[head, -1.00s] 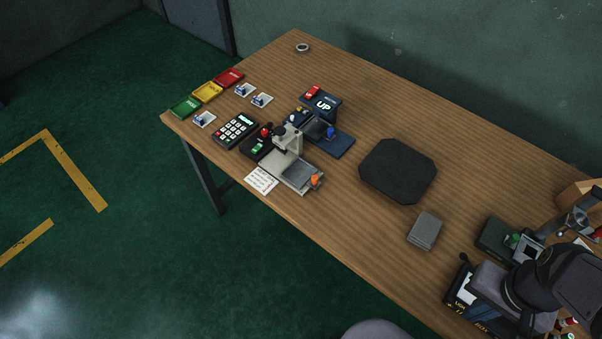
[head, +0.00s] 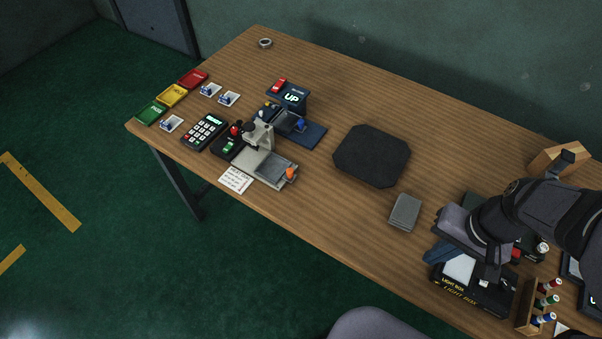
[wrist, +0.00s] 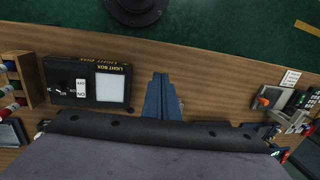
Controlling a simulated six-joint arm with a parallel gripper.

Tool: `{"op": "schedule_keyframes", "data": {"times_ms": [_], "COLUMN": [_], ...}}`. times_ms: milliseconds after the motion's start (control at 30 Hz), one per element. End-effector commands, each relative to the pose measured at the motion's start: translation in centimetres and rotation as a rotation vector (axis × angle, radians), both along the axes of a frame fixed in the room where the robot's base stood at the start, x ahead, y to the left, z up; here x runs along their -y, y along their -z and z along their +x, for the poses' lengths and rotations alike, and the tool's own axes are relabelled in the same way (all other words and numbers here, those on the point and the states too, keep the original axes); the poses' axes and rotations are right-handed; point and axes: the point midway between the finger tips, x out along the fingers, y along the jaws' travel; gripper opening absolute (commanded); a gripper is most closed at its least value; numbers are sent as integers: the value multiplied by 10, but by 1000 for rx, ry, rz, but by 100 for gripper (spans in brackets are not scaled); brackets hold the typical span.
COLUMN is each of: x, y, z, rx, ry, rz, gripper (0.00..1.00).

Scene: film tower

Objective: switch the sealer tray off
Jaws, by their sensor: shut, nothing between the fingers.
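No label that I can read names the sealer tray. A pale grey device with a flat grey plate (head: 277,169) and an orange knob (head: 291,173) stands near the front edge of the table at left. A dark box (head: 227,146) with a red knob and a lit green part adjoins it. The orange knob (wrist: 271,96) also shows at the right of the wrist view. My gripper (head: 437,254) is shut and empty, far to the right of these, beside the light box. Its blue fingers (wrist: 161,84) point away from the wrist.
The light box (head: 474,291) has a white panel and an ON/OFF switch (wrist: 70,88). A black octagonal mat (head: 371,156) and a grey block (head: 405,212) lie between my gripper and the devices.

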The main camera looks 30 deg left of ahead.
Motion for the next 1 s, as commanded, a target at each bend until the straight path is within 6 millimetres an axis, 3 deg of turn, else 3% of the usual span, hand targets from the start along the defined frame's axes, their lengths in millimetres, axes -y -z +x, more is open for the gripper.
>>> {"op": "schedule_keyframes", "data": {"times_ms": [33, 300, 500, 700, 1000], "x": [-20, -139, -212, -249, -257], "y": [10, 26, 30, 28, 26], "z": [11, 63, 88, 99, 102], "rx": [-9, -38, -38, -32, -30], "ry": [-11, -67, -98, -111, -114], "rz": [46, 340, 520, 618, 642], "gripper": [0, 0, 0, 0, 0]}}
